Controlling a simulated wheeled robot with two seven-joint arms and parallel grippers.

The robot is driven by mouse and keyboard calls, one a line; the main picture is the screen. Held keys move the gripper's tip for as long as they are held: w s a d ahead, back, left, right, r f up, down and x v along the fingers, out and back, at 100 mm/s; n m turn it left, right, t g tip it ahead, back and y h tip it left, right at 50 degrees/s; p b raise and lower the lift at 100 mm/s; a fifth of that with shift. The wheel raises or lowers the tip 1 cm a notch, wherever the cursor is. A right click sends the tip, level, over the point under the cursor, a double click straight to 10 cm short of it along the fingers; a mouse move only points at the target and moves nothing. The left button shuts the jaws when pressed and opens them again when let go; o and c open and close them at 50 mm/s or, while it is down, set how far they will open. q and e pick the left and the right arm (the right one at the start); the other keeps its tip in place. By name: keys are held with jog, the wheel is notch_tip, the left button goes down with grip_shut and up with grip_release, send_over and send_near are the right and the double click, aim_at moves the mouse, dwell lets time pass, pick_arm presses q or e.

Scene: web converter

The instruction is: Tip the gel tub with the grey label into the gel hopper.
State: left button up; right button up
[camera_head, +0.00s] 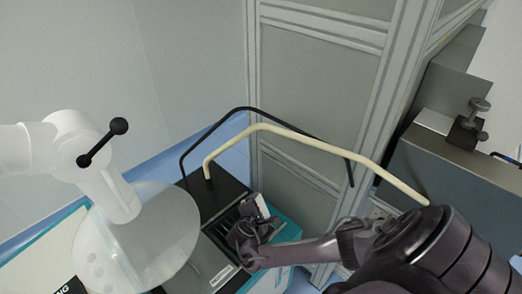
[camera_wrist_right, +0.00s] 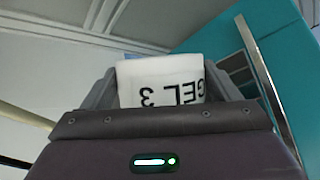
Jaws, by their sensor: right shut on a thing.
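My right gripper (camera_head: 256,216) is over the dark slatted top of the teal and black machine. It is shut on a small white tub (camera_head: 263,205). In the right wrist view the tub (camera_wrist_right: 160,82) sits between the two fingers, with black letters reading "GEL 3" upside down on its near face. I cannot make out a grey label. A round translucent bowl (camera_head: 165,235) stands left of the gripper, apart from the tub. I cannot tell whether this bowl is the gel hopper. My left gripper is not in view.
A white machine arm with a black ball-ended handle (camera_head: 102,143) stands over the bowl. A black bent rail (camera_head: 215,123) and a cream bent rail (camera_head: 300,138) rise behind the gripper. Grey framed panels (camera_head: 312,80) and a grey metal unit (camera_head: 470,160) stand behind and right.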

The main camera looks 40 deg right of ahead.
jog(key=shift+w+a+r+n+h+p, duration=0.25)
jog(key=shift+a+n+h+p, duration=0.3)
jog(key=shift+h, duration=0.25)
jog(key=shift+a, duration=0.1)
dwell(0.8)
jog(key=shift+a, duration=0.1)
dwell(1.7)
